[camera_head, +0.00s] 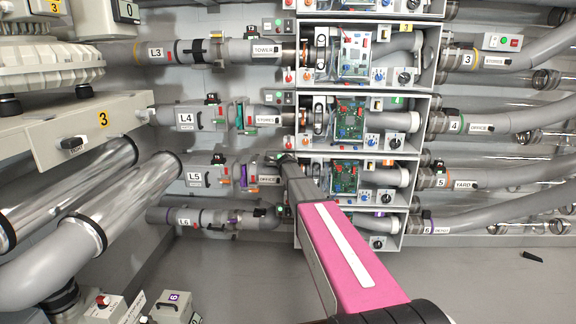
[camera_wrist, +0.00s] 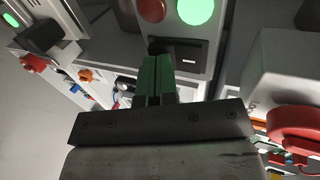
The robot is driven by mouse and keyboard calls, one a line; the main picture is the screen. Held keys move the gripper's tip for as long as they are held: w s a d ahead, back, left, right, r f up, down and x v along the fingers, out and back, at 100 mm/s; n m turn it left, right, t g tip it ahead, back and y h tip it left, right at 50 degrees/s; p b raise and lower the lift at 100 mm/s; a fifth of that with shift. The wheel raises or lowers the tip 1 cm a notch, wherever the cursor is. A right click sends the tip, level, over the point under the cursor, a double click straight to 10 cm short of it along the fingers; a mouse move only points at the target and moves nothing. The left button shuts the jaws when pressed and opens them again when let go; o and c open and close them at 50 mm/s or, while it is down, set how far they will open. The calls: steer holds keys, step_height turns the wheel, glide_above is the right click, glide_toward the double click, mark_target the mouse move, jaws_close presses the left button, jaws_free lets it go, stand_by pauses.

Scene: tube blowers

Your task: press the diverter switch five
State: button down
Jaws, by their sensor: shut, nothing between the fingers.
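In the wrist view, my gripper (camera_wrist: 158,60) has its green fingers together, with nothing visible between them. Their tips are at a small black switch (camera_wrist: 156,45) on a grey panel (camera_wrist: 200,66); I cannot tell whether they touch it. A red button (camera_wrist: 151,9) and a brightly lit green button (camera_wrist: 196,10) sit above the switch on that panel. In the head view, my pink arm reaches up to the row by the L5 label (camera_head: 194,179). There, my gripper (camera_head: 281,160) mostly hides the small panel. No number for this panel is readable in the wrist view.
Cabinets of green circuit boards (camera_head: 349,120) stand behind and right of my arm. Pipes run on both sides. Grey floor (camera_head: 215,275) is open left of my arm.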

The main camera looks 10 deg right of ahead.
steer(key=shift+w+f, duration=0.15)
steer(key=shift+w, duration=0.05)
stand_by(0.4)
